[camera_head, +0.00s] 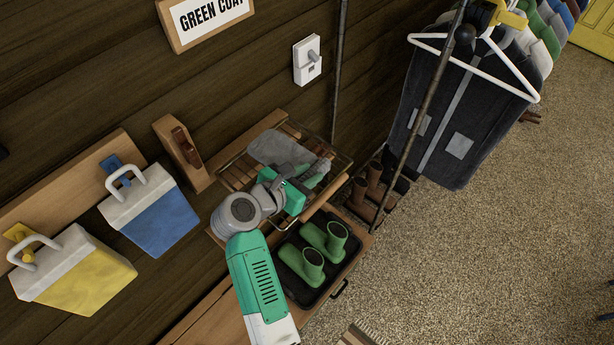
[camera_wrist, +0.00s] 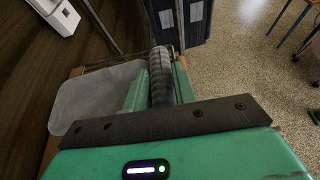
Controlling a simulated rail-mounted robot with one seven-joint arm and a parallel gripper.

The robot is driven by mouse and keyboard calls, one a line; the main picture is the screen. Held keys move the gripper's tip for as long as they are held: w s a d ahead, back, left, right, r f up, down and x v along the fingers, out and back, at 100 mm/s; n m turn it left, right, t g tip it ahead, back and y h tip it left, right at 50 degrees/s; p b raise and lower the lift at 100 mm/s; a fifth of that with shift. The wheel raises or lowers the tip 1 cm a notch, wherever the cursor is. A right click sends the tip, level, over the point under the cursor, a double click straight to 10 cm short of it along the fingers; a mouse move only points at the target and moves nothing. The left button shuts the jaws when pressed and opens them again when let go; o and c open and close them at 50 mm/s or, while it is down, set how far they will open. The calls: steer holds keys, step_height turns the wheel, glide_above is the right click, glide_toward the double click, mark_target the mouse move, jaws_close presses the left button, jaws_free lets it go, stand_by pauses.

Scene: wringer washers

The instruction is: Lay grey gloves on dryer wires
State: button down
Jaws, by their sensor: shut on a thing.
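Light grey gloves (camera_head: 275,148) lie over a slatted wooden rack with a wire rim (camera_head: 238,157), the apparent dryer, by the wall. The same flat light grey shape shows at left in the wrist view (camera_wrist: 90,95). My gripper (camera_head: 312,180) is low over the right part of the rack. In the wrist view my gripper (camera_wrist: 160,85) is shut on a ribbed dark grey cuff (camera_wrist: 160,65) standing up between its green fingers. I cannot tell whether the cuff and the flat grey piece are one glove. My gripper and wrist hide part of the rack.
Green boots (camera_head: 325,240) stand on a black tray below the rack. Brown boots (camera_head: 366,195) stand beside it. A dark coat (camera_head: 455,120) hangs to the right, near a thin metal pole (camera_head: 425,100). Blue (camera_head: 155,215) and yellow (camera_head: 75,270) bags hang at left. The carpet at right is largely clear.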

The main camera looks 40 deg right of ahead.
steer(key=shift+w+d, duration=0.2)
steer(key=shift+f+p, duration=0.4)
steer(key=shift+f, duration=1.4)
steer(key=c, duration=1.1)
jaws_free()
steer(key=shift+f, duration=0.1)
steer(key=shift+a, duration=0.1)
steer(key=b+v, duration=0.2)
steer(key=v, duration=1)
steer(key=shift+s, duration=0.1)
